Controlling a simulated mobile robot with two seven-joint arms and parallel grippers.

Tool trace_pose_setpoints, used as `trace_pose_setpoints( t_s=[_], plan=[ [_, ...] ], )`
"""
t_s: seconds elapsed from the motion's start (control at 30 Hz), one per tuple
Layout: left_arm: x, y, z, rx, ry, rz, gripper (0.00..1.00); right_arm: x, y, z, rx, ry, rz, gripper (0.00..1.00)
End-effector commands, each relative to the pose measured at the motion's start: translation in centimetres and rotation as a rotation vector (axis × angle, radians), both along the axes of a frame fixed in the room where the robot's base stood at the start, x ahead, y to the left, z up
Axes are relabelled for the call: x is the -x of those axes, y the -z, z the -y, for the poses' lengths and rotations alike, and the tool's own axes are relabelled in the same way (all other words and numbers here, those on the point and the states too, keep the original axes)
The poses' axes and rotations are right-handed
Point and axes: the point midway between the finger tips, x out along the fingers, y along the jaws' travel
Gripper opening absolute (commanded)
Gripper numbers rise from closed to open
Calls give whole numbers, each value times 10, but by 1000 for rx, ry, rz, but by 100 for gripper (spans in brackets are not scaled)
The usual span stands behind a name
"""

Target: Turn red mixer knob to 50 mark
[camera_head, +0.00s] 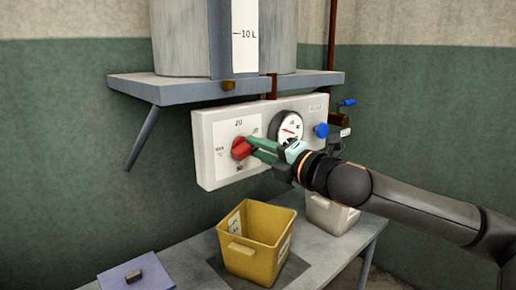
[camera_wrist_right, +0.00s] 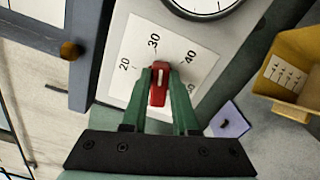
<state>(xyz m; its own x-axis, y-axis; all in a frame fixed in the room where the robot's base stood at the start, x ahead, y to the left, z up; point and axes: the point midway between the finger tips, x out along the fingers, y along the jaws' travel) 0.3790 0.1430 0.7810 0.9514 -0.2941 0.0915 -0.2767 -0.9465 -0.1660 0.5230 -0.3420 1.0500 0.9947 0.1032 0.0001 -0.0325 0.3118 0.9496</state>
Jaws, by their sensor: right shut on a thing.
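The red mixer knob (camera_head: 241,149) is on the left part of a pale wall panel, in front of a white dial label (camera_head: 228,166). My right gripper (camera_head: 252,147) reaches in from the right with green fingers shut on the knob. The right wrist view shows the knob (camera_wrist_right: 158,91) between both fingertips (camera_wrist_right: 160,84). A pale line on the knob points up there, roughly towards the 30 or between 30 and 40. The 20, 30 and 40 marks are readable; a 50 mark is not clearly readable. My left gripper is not in view.
A round gauge (camera_head: 287,127) and a blue knob (camera_head: 321,130) are on the same panel, close to my right gripper. A shelf (camera_head: 180,87) with a tank is above. Below, a table holds a yellow bin (camera_head: 256,240) and a white bin (camera_head: 330,213).

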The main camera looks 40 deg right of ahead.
Motion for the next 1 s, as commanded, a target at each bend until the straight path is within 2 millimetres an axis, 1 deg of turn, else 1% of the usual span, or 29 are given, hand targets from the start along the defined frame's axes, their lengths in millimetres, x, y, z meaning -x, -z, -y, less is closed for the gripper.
trace_pose_setpoints(
  t_s=[0.13, 0.7, 1.0],
  plan=[
    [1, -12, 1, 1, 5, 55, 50, 0, 4, 0, -140, -1, -16, 0],
    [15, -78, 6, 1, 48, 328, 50, 0, 12, -1, -681, -1, -72, 0],
    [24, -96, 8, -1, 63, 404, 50, 0, 15, -3, -966, 0, -102, 0]
  ],
)
